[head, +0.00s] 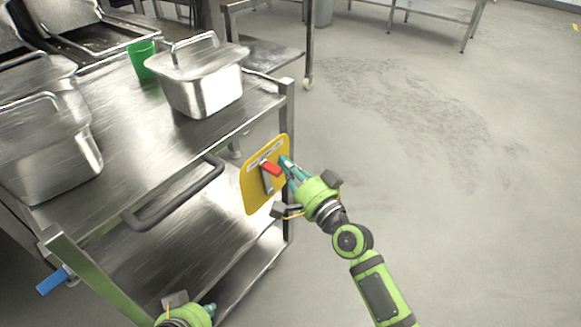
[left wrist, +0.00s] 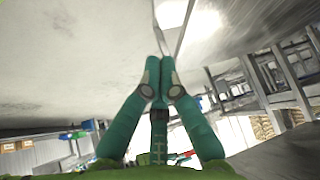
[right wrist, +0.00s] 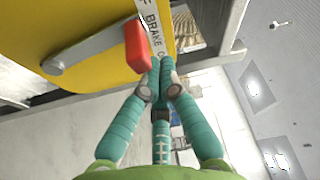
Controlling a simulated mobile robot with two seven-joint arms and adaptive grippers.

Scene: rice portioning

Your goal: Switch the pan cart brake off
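The pan cart (head: 172,146) stands at the left in the head view. A yellow brake plate (head: 252,196) is on its right end, with a grey lever (head: 267,184) tipped by a red handle (head: 271,169). In the right wrist view, the red handle (right wrist: 138,46) is close by the fingertips, beside a white label reading "BRAKE", partly hidden. My right gripper (head: 285,164) has its fingertips together, beside the handle; I cannot tell if they touch it. My left gripper (left wrist: 161,62) is shut and empty, low at the front of the cart, apart from the brake.
Lidded steel pans (head: 202,92) and a green cup (head: 141,58) stand on the cart's top. A dark push handle (head: 178,198) juts out in front. A blue handle (head: 53,281) shows at lower left. The floor (head: 480,190) right of the cart is clear.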

